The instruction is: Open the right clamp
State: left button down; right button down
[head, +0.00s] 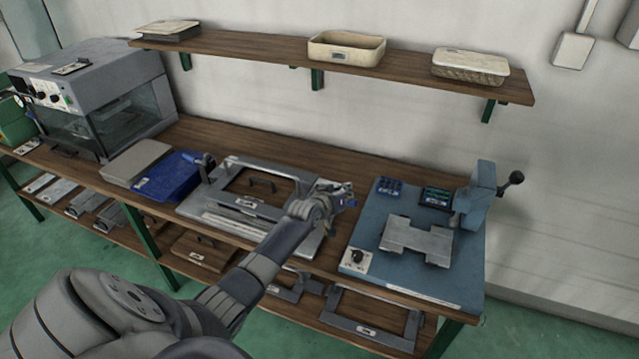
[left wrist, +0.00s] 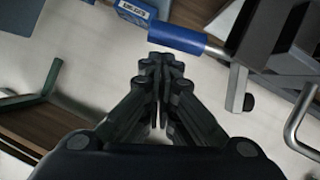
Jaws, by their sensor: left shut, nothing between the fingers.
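The right clamp (head: 348,203) sits at the right end of the grey metal fixture (head: 190,206), partly hidden by my left arm and gripper. In the left wrist view, its blue handle grip (left wrist: 176,38) lies just beyond my fingertips, on a metal rod. My left gripper (head: 332,190) is at this clamp; it also shows in the left wrist view (left wrist: 160,62). Its fingers are shut and empty; I cannot tell whether they touch the handle. The left clamp (head: 205,165), with a blue handle, is at the fixture's other end. My right gripper is out of view.
A blue station (head: 463,265) with a grey plate (head: 418,240) and a black-knobbed lever (head: 514,178) stands right of the fixture. A blue tray (head: 168,180) and a grey machine (head: 100,95) are to the left. A shelf (head: 260,47) runs above the bench.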

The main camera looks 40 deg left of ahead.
pick_arm(q)
jog(key=shift+f, duration=0.2)
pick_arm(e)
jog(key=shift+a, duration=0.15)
pick_arm(q)
jog(key=shift+d, duration=0.1)
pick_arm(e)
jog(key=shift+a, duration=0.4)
pick_arm(q)
jog(key=shift+r, duration=0.1)
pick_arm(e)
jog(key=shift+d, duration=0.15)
